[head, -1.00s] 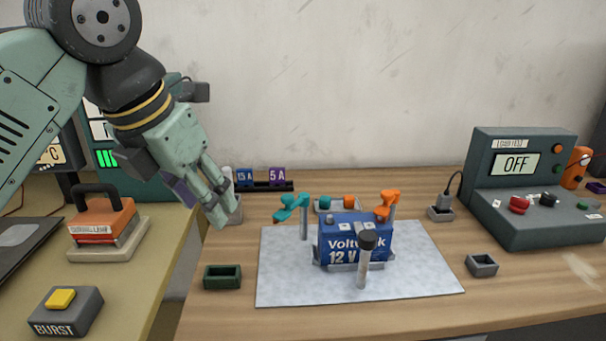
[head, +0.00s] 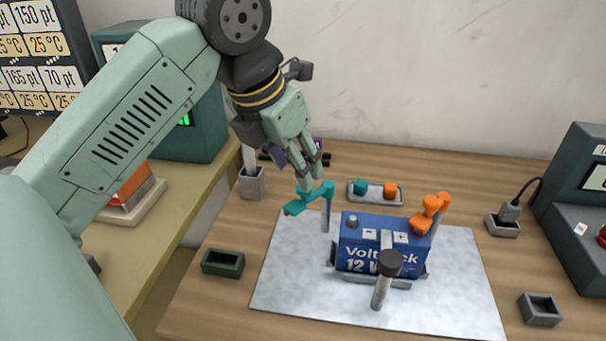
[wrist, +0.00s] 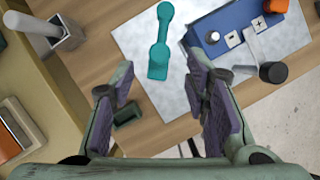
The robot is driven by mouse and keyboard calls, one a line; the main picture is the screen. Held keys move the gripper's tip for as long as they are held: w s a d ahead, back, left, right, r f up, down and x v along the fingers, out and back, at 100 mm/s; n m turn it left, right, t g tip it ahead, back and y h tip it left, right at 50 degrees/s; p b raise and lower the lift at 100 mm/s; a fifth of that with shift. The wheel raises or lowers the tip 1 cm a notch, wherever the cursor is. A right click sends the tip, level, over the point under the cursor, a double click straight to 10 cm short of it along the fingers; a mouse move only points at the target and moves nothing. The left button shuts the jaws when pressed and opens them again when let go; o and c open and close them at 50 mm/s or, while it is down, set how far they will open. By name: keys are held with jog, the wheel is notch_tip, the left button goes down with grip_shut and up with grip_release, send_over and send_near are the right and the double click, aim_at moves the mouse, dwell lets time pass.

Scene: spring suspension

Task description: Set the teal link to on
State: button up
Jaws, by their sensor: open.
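The teal link (head: 311,197) sits on top of a grey post at the left of the battery, with its free end pointing left, away from the battery. It also shows in the wrist view (wrist: 161,42), ahead of the fingers. The blue battery (head: 370,246) stands in a bracket on the pale mat (head: 290,290). My gripper (head: 313,182) is open, pointing down just above and behind the teal link in the head view. In the wrist view its fingers (wrist: 165,88) are spread and empty. I cannot tell whether a fingertip touches the link.
An orange link (head: 430,212) sits on a post at the battery's right. A black-knobbed lever (head: 388,265) stands in front. A tray with teal and orange caps (head: 376,198) lies behind. A green box (head: 222,262) and a grey holder (head: 252,183) stand to the left.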

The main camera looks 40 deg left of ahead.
aim_at(310, 195)
jog(key=shift+p+x, duration=0.45)
jog(key=shift+x, duration=2.1)
jog(key=shift+c, duration=0.4)
grip_shut()
